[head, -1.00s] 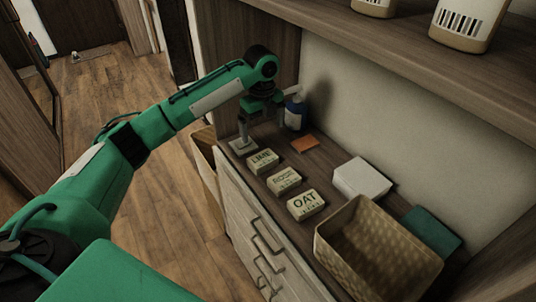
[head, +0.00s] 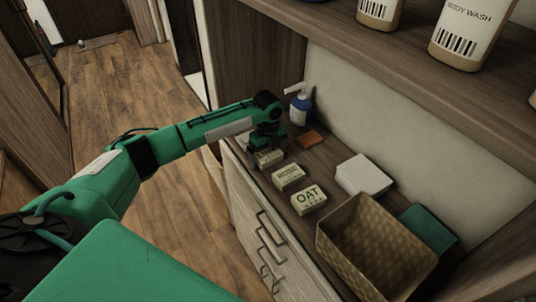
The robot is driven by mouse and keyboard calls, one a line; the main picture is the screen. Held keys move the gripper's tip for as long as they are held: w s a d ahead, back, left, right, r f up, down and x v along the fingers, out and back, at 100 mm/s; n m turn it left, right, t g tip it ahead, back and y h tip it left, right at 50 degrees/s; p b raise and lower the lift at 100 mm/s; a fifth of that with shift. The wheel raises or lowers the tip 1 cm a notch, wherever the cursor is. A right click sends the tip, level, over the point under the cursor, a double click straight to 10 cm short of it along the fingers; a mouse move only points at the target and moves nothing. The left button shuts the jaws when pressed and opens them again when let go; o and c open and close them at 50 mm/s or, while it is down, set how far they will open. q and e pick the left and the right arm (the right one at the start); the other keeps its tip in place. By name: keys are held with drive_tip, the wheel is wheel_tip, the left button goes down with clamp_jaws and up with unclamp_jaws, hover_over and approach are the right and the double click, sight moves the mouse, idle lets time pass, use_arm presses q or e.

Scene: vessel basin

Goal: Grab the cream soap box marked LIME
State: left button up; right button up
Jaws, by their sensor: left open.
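The cream soap box marked LIME (head: 270,159) sits on the counter at the far end of a row of cream boxes. Its label is partly covered by my left gripper, so I cannot read it clearly now. My left gripper (head: 264,149) points down over this box, low and close to it. It is open. I cannot tell whether its fingers touch the box or stand on both sides of it. My right gripper is not in view.
A second cream box (head: 288,177) and one marked OAT (head: 308,199) continue the row nearer me. A blue pump bottle (head: 301,108) and an orange-brown block (head: 310,140) stand behind. A white block (head: 363,176), woven basket (head: 323,243) and green item (head: 429,226) lie right. A shelf overhangs.

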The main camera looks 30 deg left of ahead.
use_arm(q)
drive_tip(key=c, duration=1)
drive_tip(key=shift+r, duration=0.15)
